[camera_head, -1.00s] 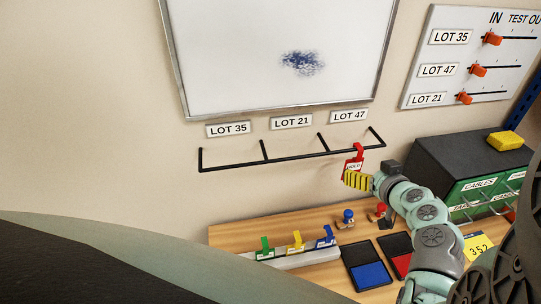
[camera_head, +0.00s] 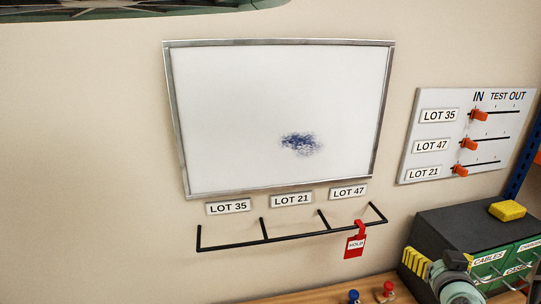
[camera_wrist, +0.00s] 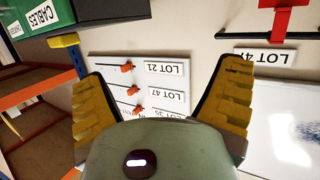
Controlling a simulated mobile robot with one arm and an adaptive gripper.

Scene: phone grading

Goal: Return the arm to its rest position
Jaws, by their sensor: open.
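My gripper (camera_head: 415,262) is at the lower right of the head view, in front of the dark cabinet. In the wrist view its yellow-padded fingers (camera_wrist: 158,80) are spread wide with nothing between them. A red HOLD tag (camera_head: 355,246) hangs on the black wall rack (camera_head: 290,237) under the LOT 47 label, to the left of my gripper and apart from it. In the upside-down wrist view part of the red tag (camera_wrist: 286,20) shows at the top right. Most of my arm is outside the head view.
A whiteboard (camera_head: 270,85) with a blue smudge hangs above the rack. A lot board (camera_head: 425,130) with orange sliders is at right. The dark cabinet (camera_head: 440,225) with green drawers carries a yellow block (camera_head: 507,210). Blue (camera_head: 353,296) and red (camera_head: 388,289) stamps stand on the table (camera_head: 300,297).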

